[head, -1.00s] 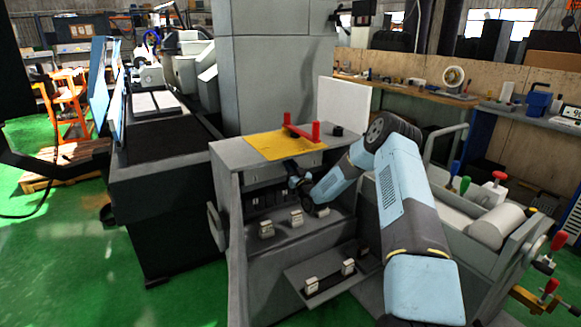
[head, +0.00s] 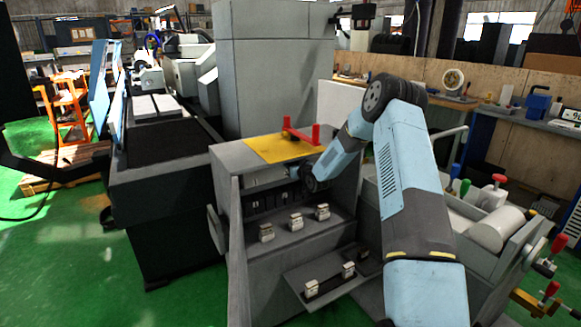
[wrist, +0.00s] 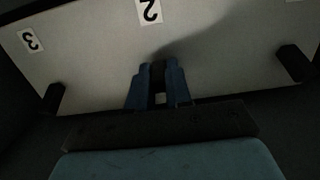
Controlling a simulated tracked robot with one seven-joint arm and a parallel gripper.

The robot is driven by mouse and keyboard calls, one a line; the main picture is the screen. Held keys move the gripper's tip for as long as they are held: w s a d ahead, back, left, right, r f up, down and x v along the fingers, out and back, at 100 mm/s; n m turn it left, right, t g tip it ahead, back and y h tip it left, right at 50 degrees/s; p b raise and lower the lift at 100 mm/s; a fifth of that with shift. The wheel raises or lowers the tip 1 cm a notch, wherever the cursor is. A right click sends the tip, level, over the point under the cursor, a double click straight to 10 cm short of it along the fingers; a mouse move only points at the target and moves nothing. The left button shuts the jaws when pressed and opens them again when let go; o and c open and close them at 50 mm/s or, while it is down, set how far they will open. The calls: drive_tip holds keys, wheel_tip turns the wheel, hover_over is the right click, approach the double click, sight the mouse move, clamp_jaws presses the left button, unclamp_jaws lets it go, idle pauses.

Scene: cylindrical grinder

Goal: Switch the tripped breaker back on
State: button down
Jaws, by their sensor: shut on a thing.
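In the wrist view a pale breaker panel (wrist: 95,65) carries the labels 3 (wrist: 30,40) and 2 (wrist: 149,10). Dark breaker levers stick out of it at the left (wrist: 54,95) and right (wrist: 294,62). My gripper (wrist: 158,75) has its blue fingers closed around the dark lever (wrist: 157,70) in line with label 2. The fingers cover most of that lever, so its on or off position is unclear. In the head view my arm reaches into the open grey cabinet (head: 300,250), and my wrist hides the fingers. Dark breakers (head: 257,199) show on its shaded back wall.
Several small pale blocks (head: 295,222) stand on the cabinet's ledges. A yellow mat (head: 265,150) with a red handle-like piece (head: 300,134) lies on top. The cabinet's side walls and top closely surround my wrist. Clamps and a white roller (head: 496,230) stand to the right.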

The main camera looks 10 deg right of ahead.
drive_tip(key=shift+r, duration=0.2)
drive_tip(key=c, duration=1)
unclamp_jaws()
drive_tip(key=shift+f, duration=0.15)
drive_tip(key=shift+c, duration=0.2)
drive_tip(key=v, duration=1.3)
drive_tip(key=shift+s, duration=0.3)
drive_tip(key=shift+d, duration=0.1)
